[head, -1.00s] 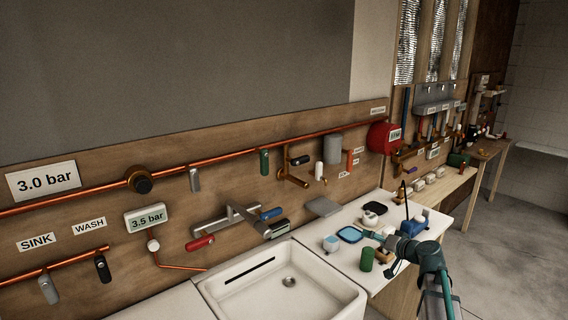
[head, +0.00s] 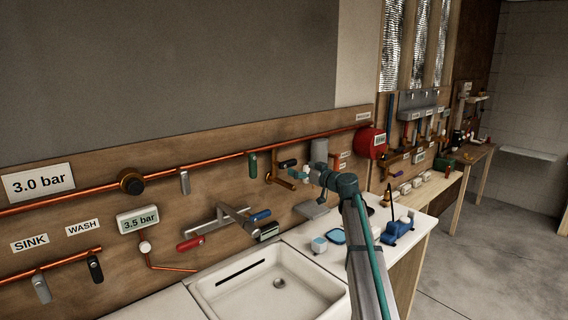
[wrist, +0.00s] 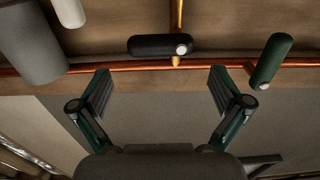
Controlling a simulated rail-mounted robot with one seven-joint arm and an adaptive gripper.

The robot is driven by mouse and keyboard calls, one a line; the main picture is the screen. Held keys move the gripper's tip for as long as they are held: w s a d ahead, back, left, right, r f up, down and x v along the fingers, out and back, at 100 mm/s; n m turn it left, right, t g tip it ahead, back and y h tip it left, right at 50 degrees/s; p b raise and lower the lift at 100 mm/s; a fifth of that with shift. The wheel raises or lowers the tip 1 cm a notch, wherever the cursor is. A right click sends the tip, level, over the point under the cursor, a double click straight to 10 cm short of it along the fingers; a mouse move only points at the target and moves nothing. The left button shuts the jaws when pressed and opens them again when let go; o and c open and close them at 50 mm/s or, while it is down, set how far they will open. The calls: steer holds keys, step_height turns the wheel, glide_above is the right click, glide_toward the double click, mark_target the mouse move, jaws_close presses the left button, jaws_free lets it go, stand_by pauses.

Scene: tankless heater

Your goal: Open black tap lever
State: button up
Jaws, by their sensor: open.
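The black tap lever (head: 288,164) sits on a brass pipe on the wooden wall board, below the long copper pipe. It also shows in the wrist view as a black rounded bar (wrist: 158,45) lying horizontally, with a pale round end at its right. My gripper (head: 308,172) is raised close to the board, just right of this lever. In the wrist view my gripper (wrist: 160,90) is open and empty, with one finger on each side. The lever appears ahead of the gap between the fingers, apart from them. A second black lever (head: 95,268) hangs under the WASH label.
A green lever (head: 252,165) is left of the black one; it also shows in the wrist view (wrist: 271,60). A grey cylinder (wrist: 32,42) and a white lever (wrist: 69,12) are on the other side. The copper pipe (wrist: 133,66) crosses the board. The sink (head: 262,290) lies below.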

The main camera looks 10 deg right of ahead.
mark_target(290, 164)
steer(key=p+x, duration=0.2)
steer(key=x, duration=0.5)
steer(key=shift+w+a, duration=0.15)
steer(key=c, duration=1.5)
